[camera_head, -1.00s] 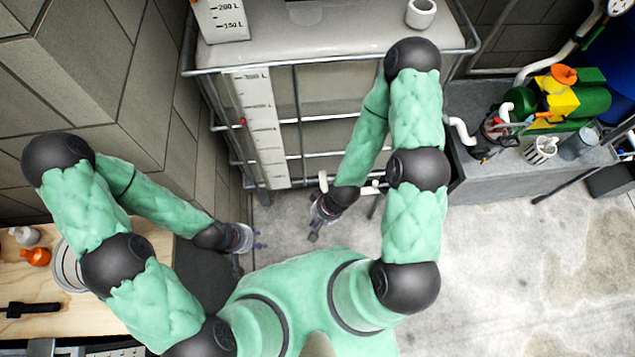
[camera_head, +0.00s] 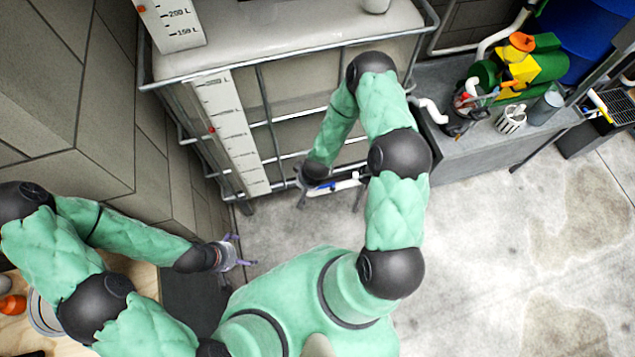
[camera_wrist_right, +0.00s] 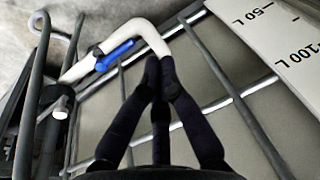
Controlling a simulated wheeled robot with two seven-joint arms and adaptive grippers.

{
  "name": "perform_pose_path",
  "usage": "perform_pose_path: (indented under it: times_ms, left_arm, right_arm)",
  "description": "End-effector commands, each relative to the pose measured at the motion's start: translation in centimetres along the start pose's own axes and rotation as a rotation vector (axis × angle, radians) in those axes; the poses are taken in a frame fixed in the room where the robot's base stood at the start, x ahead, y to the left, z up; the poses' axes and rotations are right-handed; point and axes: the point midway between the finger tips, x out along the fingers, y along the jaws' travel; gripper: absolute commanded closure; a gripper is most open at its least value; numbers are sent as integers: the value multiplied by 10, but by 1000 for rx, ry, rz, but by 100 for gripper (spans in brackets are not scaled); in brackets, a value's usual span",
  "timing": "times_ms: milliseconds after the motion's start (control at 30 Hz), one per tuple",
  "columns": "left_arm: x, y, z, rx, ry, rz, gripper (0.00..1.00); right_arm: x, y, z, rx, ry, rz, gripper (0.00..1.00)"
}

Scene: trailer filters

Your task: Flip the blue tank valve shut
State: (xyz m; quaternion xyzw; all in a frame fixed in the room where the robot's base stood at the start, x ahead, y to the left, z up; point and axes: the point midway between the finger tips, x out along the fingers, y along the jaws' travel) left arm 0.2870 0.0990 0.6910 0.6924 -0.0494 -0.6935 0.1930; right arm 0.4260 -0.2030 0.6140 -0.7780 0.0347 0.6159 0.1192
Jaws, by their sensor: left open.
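The blue tank valve (camera_wrist_right: 115,55) is a blue lever on a white pipe (camera_wrist_right: 148,35) low at the tank's front. In the head view the blue lever (camera_head: 322,186) shows small, just right of my right gripper (camera_head: 301,194). In the right wrist view my right gripper (camera_wrist_right: 160,72) has its dark fingertips together, just below the pipe's bend and right of the lever. I see nothing between them, and contact with the pipe cannot be told. My left gripper (camera_head: 238,252) is open and empty above the floor, left of the tank valve.
The caged tank (camera_head: 290,50) with its white litre scale (camera_head: 232,130) stands ahead, its metal bars close around my right gripper. A grey ledge (camera_head: 470,150) with a green and yellow machine (camera_head: 520,68) is at right. A wooden bench (camera_head: 35,330) is at left. Floor at right is clear.

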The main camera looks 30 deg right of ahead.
Motion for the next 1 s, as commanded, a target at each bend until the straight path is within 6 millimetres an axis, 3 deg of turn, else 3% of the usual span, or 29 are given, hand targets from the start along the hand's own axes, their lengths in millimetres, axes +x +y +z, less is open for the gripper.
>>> perform_pose_path:
  times_ms: [100,333,800,1000]
  left_arm:
    - [9,-3,0,0,0,0,0]
    - [15,-5,-1,0,0,0,0]
    - [15,-6,-1,0,0,0,0]
    - [23,-8,-1,0,0,0,0]
  right_arm:
    - [27,33,-28,4,48,63,100]
    - [48,69,-55,-4,90,135,100]
    - [51,75,-60,-7,96,147,100]
    - [70,78,-61,-6,95,147,100]
